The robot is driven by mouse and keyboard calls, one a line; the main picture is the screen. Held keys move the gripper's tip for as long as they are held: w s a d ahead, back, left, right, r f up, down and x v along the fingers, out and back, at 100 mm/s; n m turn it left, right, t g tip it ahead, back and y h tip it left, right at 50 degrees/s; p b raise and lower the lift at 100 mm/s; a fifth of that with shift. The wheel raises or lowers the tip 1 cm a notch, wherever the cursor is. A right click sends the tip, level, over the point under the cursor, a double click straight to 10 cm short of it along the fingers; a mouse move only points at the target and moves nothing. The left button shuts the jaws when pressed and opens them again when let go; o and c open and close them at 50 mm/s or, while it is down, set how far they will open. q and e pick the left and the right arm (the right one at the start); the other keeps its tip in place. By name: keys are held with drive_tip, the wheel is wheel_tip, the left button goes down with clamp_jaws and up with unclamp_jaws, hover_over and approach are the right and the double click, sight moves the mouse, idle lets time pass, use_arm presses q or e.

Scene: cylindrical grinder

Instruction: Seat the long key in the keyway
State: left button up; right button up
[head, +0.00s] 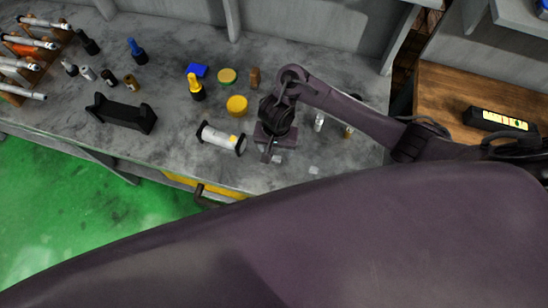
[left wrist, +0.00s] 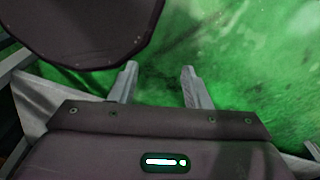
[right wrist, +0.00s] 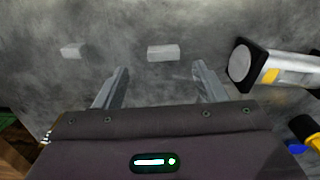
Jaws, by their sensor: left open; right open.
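The long key (right wrist: 163,52), a small light-grey block, lies flat on the grey bench in the right wrist view. A shorter grey key (right wrist: 73,51) lies to its left. A white cylinder with black ends (right wrist: 285,70) and a yellow patch lies at the right; it also shows in the head view (head: 219,138). I cannot make out the keyway on it. My right gripper (right wrist: 160,82) is open and empty over the bench, with the long key beyond its fingertips, roughly between their lines. My left gripper (left wrist: 158,72) is open and empty above the green floor.
A black cradle (head: 122,113), a yellow-topped bottle (head: 196,88) and a yellow tin (head: 237,105) stand on the bench. A rack of white cylinders (head: 28,62) is at the far left. A wooden surface (head: 440,95) lies at the right.

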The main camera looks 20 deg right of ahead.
sight(275, 156)
drive_tip(key=f+b, duration=0.2)
drive_tip(key=f, duration=0.1)
drive_tip(key=shift+w+a+f, duration=0.1)
drive_tip(key=shift+a, duration=0.1)
wheel_tip(275, 156, down, 2)
drive_tip(key=shift+w, duration=0.1)
drive_tip(key=shift+c, duration=0.7)
drive_tip(key=c, duration=0.5)
use_arm(q)
drive_tip(key=f, duration=0.1)
drive_tip(key=w+f, duration=0.1)
drive_tip(key=shift+w+d+f, duration=0.15)
drive_tip(key=shift+d+f, duration=0.05)
drive_tip(key=shift+f, duration=0.2)
use_arm(e)
drive_tip(key=c, duration=0.5)
